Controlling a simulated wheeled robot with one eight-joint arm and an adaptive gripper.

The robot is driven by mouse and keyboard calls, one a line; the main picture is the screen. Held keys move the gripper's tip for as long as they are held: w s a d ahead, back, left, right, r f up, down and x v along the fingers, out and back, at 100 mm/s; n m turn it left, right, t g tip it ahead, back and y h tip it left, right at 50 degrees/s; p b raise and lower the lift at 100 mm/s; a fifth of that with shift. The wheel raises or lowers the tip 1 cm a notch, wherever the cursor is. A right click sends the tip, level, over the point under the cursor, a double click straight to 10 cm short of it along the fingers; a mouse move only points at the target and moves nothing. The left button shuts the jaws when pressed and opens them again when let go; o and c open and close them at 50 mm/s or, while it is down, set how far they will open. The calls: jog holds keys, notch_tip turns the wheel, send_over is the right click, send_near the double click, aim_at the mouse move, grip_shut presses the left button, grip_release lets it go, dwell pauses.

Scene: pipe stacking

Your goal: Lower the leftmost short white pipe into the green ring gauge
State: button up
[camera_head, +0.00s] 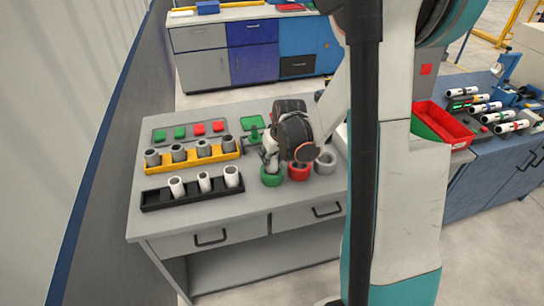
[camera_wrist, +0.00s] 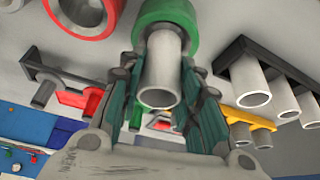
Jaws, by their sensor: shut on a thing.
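The short white pipe (camera_wrist: 162,72) is between the fingers of my gripper (camera_wrist: 164,48), which is shut on it. The pipe's near open end faces the wrist camera. Its far end overlaps the green ring gauge (camera_wrist: 178,11) in the wrist view; I cannot tell whether it has entered the ring. In the head view my gripper (camera_head: 269,158) is right above the green ring gauge (camera_head: 272,181), and the pipe is mostly hidden there. The black rack (camera_head: 152,200) carries three white pipes (camera_head: 204,182), with bare room at its left end.
A red ring (camera_head: 299,173) and a grey ring (camera_head: 325,163) stand close to the right of the green one. A yellow rack (camera_head: 160,167) of grey pipes is to the left. A tray (camera_head: 158,137) of green and red blocks lies behind. The table's front strip is clear.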

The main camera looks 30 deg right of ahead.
jog(key=shift+f+b, duration=0.55)
jog(key=shift+f, duration=0.05)
dwell(0.3)
jog(key=o, duration=1)
jog(key=shift+o, duration=0.2)
jog(key=v, duration=1.2)
